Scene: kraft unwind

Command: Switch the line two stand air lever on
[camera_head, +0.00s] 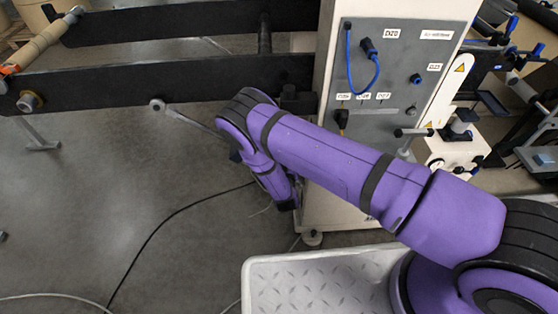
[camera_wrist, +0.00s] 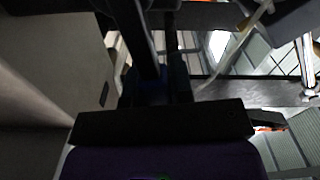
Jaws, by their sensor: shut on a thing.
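My gripper (camera_wrist: 155,88) is in the wrist view, with dark fingers in deep shadow. It is shut on a dark bar (camera_wrist: 138,35) that runs up the picture from between the fingers. I cannot tell from the picture whether this bar is the stand air lever. In the head view my purple arm reaches left across the cabinet front and bends down beside its left side; the gripper is hidden there. A grey rod with a round end (camera_head: 157,104) sticks out left of my arm's bend, and its other end is hidden behind the arm.
The pale control cabinet (camera_head: 395,75) has labels and a blue cable (camera_head: 376,72). Dark machine beams (camera_head: 150,82) run left from it. A unit with a gauge (camera_head: 436,165) stands at right. Cables lie on the open grey floor (camera_head: 110,190).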

